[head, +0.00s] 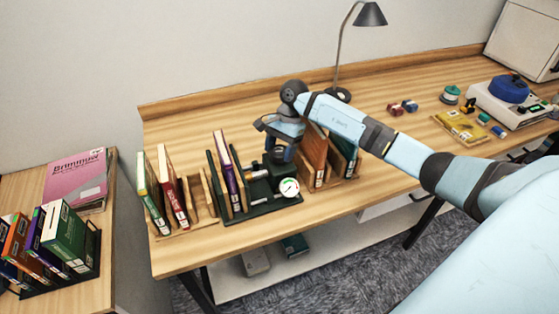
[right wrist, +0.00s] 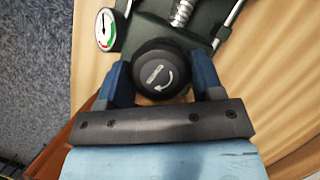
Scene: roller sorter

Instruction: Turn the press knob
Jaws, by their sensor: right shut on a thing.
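The press knob (right wrist: 160,73) is a round black knob with a white curved arrow on its face. It sits at the end of the dark green press (head: 264,208), which has a spring screw and guide rods. A round gauge (head: 289,187) with a white dial is on the press; it also shows in the right wrist view (right wrist: 105,29). My right gripper (right wrist: 162,85) has its two blue fingers on either side of the knob and is shut on it. In the head view the gripper (head: 281,152) comes down over the press and hides most of the knob. My left gripper is not in view.
Books stand in wooden racks on both sides of the press, including a red book (head: 172,186) and brown books (head: 314,154). A desk lamp (head: 370,14) stands behind. A yellow tray (head: 460,126) and small parts lie at the right.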

